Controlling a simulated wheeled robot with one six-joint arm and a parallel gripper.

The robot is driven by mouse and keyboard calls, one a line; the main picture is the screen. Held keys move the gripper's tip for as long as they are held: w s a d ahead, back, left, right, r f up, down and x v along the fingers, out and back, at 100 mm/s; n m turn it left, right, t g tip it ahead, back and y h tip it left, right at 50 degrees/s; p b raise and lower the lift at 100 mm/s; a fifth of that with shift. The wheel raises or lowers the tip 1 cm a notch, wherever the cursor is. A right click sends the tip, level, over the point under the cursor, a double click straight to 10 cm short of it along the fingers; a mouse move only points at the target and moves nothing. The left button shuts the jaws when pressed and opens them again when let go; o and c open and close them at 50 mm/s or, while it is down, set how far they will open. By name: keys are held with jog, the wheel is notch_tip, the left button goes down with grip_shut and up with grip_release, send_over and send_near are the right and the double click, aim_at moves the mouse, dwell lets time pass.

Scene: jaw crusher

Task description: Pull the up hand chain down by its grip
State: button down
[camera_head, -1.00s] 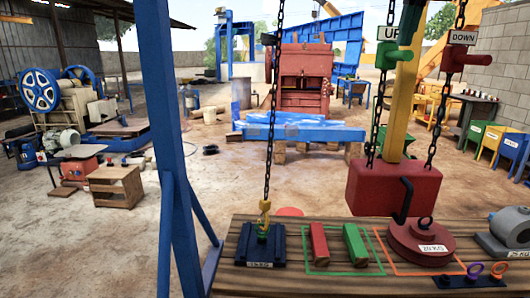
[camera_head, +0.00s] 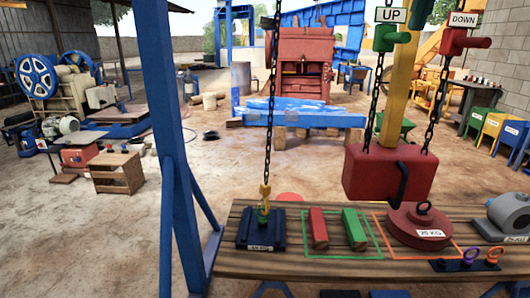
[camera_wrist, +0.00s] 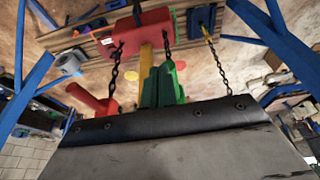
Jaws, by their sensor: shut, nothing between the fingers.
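The green up grip (camera_head: 390,37) hangs on its chain (camera_head: 374,105) under the white UP sign (camera_head: 390,15), at the upper right of the head view. The red down grip (camera_head: 464,41) hangs to its right under the DOWN sign. Both chains run down to the red hoist block (camera_head: 388,175). In the wrist view the green grip (camera_wrist: 165,86) shows just beyond the dark edge of my gripper (camera_wrist: 160,118), which is shut and hides part of it. I cannot tell whether they touch. My gripper is not in the head view.
A wooden table (camera_head: 300,268) below carries a blue weight (camera_head: 262,230), red and green blocks and a round red weight (camera_head: 420,228). A load chain (camera_head: 269,110) hangs left of the hoist block. A blue frame post (camera_head: 165,110) stands at the left.

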jog(key=shift+s, duration=0.65)
jog(key=s+r, duration=0.4)
jog(key=r, duration=0.1)
dwell(3.7)
